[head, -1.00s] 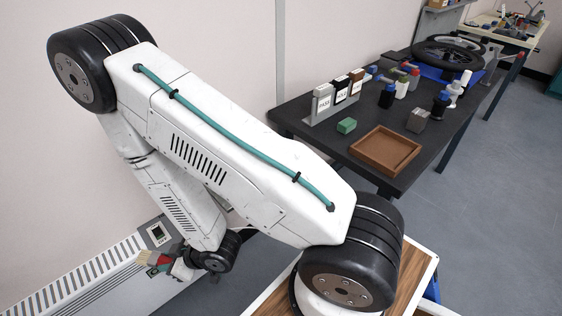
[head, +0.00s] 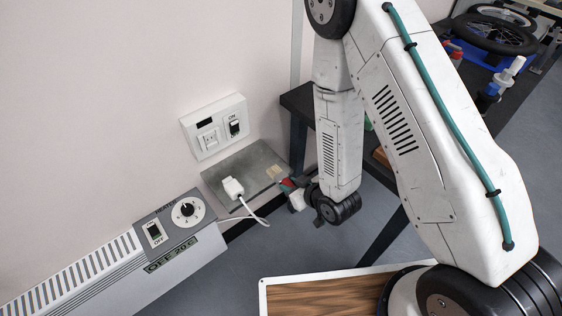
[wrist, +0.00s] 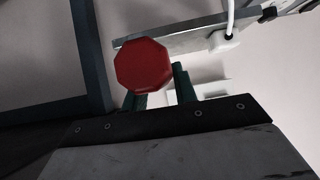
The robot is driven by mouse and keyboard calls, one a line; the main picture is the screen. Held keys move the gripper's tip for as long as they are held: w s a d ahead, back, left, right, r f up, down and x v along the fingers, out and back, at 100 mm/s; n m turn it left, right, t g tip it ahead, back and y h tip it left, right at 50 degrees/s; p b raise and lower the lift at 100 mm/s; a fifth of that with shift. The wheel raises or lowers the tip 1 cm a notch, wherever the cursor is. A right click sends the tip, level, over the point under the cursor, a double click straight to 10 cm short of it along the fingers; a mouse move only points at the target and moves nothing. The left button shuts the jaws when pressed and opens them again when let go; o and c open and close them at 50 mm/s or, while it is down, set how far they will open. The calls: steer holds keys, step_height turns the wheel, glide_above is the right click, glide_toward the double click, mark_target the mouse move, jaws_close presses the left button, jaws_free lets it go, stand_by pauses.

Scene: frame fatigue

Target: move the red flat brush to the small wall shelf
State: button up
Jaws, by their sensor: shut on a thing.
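The red flat brush is held in my gripper (head: 296,189). In the head view its tan bristles (head: 273,172) point up-left, overlapping the right part of the shelf, with a little red (head: 287,183) beside the jaws. I cannot tell its height above the shelf. The small wall shelf (head: 252,165) is a grey metal plate under the wall sockets. In the wrist view the red octagonal end of the brush (wrist: 143,66) faces the camera between the dark green fingers (wrist: 160,92). The shelf edge (wrist: 175,42) shows behind it. The rest of the brush is hidden there.
A white plug (head: 232,187) with a cable rests on the shelf's left part. A white socket panel (head: 215,127) is on the wall above. A heater (head: 110,270) stands at the left. The dark workbench (head: 297,100) is close on the right.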

steer(key=w+a, duration=0.2)
steer(key=w, duration=0.2)
steer(key=w+a+f, duration=0.1)
steer(key=w+a, duration=0.1)
steer(key=w, duration=0.2)
steer(key=w+a, duration=0.2)
steer(key=w, duration=0.3)
steer(key=shift+f, duration=1.9)
steer(key=shift+f, duration=0.1)
steer(key=o, duration=1)
